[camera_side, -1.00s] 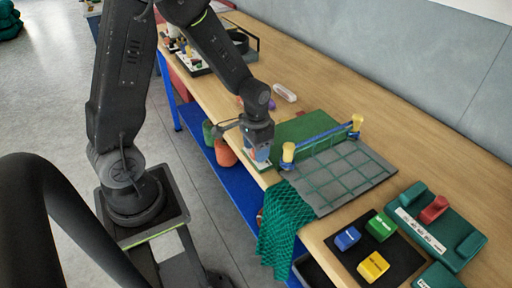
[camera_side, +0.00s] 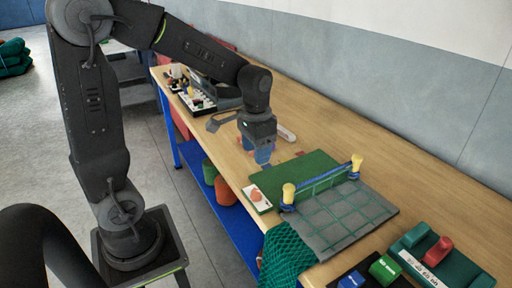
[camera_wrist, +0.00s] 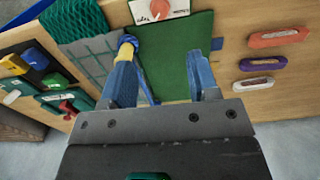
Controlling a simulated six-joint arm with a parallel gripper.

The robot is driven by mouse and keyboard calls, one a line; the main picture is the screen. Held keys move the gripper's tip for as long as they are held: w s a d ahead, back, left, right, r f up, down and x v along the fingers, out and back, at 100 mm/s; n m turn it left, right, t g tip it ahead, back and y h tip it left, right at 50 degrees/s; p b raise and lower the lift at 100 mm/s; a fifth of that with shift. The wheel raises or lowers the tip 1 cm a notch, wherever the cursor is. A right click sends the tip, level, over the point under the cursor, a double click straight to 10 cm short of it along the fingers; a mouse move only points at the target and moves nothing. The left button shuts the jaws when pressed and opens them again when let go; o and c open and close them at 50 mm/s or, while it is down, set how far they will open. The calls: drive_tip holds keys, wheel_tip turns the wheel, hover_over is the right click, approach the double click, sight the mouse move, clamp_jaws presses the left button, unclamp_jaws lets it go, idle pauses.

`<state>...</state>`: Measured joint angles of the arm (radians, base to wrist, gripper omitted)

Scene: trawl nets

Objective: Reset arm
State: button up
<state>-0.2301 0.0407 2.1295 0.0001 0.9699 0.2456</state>
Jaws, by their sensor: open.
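My gripper (camera_side: 262,155) is raised above the workbench, near the left edge of the green mat (camera_side: 318,168). In the wrist view its two blue fingers (camera_wrist: 160,58) are spread with nothing between them. A white card (camera_side: 257,196) with an orange spot lies at the front edge of the mat, apart from the fingers; it also shows in the wrist view (camera_wrist: 178,10). A blue rod (camera_side: 328,180) with yellow ends lies across the grey board (camera_side: 350,228). Green netting (camera_side: 285,255) hangs over the bench's front edge.
A black tray with green (camera_side: 385,268) and blue (camera_side: 350,281) blocks is at front right, beside a teal holder with a red block (camera_side: 438,251). Orange (camera_wrist: 278,37), purple (camera_wrist: 262,63) and white (camera_wrist: 253,84) pieces lie beyond the mat. The right rear bench is clear.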

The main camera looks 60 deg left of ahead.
drive_tip(key=shift+r, duration=0.3)
drive_tip(key=s+d+r+t, duration=0.2)
drive_tip(key=s+d+r, duration=0.1)
drive_tip(key=s, duration=0.3)
drive_tip(key=s+d+r+t, duration=0.3)
drive_tip(key=s+d+r, duration=0.1)
drive_tip(key=s, duration=0.2)
drive_tip(key=shift+d+r+t, duration=0.25)
drive_tip(key=shift+r+t, duration=0.05)
drive_tip(key=shift+r, duration=0.05)
